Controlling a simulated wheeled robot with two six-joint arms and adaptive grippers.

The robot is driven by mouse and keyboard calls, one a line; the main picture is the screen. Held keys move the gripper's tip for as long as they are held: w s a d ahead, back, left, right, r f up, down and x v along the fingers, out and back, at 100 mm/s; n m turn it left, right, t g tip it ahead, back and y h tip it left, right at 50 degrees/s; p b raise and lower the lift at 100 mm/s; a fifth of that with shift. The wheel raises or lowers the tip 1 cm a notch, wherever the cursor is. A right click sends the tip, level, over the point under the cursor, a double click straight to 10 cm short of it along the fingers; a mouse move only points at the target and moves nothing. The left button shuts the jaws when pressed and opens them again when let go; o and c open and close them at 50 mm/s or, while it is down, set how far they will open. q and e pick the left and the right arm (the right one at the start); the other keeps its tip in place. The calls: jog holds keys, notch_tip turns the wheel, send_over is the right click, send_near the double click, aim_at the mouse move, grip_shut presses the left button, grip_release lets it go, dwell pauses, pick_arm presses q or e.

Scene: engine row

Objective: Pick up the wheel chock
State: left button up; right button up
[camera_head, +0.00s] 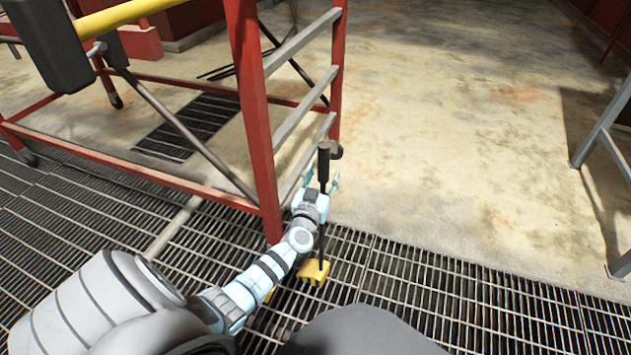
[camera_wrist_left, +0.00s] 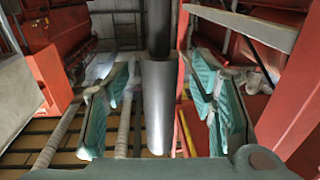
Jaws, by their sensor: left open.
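The wheel chock (camera_head: 315,272) has a yellow block low on the floor grating and a tall dark upright handle. Another bit of yellow shows beside my arm, mostly hidden by it. My left gripper (camera_head: 321,181) is open at the upper part of the handle, below its dark top. In the left wrist view, the grey and black handle (camera_wrist_left: 158,105) stands between the two teal finger pads of the left gripper (camera_wrist_left: 158,88), with visible gaps on both sides. My right gripper is not in view.
A red-framed stand (camera_head: 262,130) with grey rails is close to the left of my gripper. Metal grating (camera_head: 430,290) covers the near floor. Bare concrete (camera_head: 450,130) lies open to the right. Grey metal legs (camera_head: 600,135) stand at the right edge.

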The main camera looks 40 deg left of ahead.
pick_arm(q)
grip_shut()
jog(key=shift+w+r, duration=0.1)
jog(key=shift+r, duration=0.05)
dwell(0.4)
